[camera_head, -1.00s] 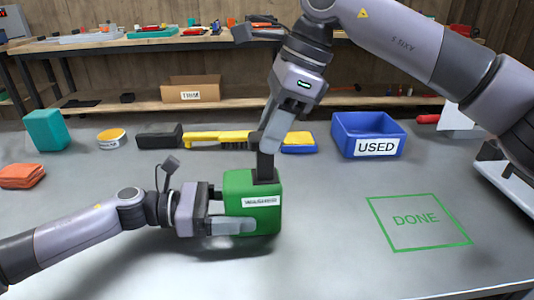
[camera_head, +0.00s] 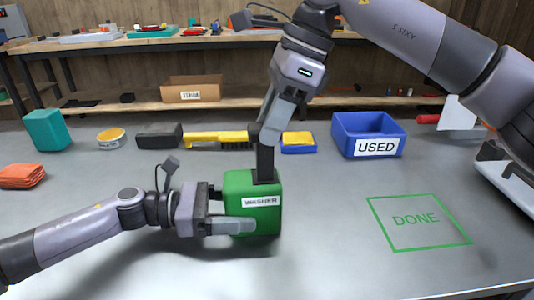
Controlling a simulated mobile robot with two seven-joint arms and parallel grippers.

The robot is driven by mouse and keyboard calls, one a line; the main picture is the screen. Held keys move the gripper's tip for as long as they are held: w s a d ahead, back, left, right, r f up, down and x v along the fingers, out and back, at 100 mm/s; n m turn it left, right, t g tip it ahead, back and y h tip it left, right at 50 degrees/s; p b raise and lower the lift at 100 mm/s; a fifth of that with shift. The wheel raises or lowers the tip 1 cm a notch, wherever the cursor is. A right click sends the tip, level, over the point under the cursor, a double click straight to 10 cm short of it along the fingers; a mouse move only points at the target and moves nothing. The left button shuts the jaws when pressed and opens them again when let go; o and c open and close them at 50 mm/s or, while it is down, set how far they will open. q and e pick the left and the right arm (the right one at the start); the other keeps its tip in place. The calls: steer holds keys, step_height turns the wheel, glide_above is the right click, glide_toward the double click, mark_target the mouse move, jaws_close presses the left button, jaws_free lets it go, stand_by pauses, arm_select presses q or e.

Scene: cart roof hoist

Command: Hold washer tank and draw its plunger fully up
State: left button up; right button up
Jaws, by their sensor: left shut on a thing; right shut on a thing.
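The green washer tank (camera_head: 255,217) stands upright on the grey table, its white label facing me. My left gripper (camera_head: 232,226) is shut on the tank's body from the left, one finger across its front. The dark plunger (camera_head: 265,165) sticks up out of the tank's top. My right gripper (camera_head: 266,135) comes down from above and is shut on the plunger's upper end. The plunger's top is hidden between its fingers.
A blue USED bin (camera_head: 400,137) and a green DONE outline (camera_head: 415,222) are on the right. A yellow brush (camera_head: 215,136), black block (camera_head: 159,137), tape roll (camera_head: 111,136), teal block (camera_head: 46,131) and orange cloths (camera_head: 21,176) lie behind and left. The table's front is clear.

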steer(key=shift+r, duration=0.35)
steer(key=o, duration=1.1)
steer(key=shift+v, duration=2.9)
steer(key=shift+c, duration=0.3)
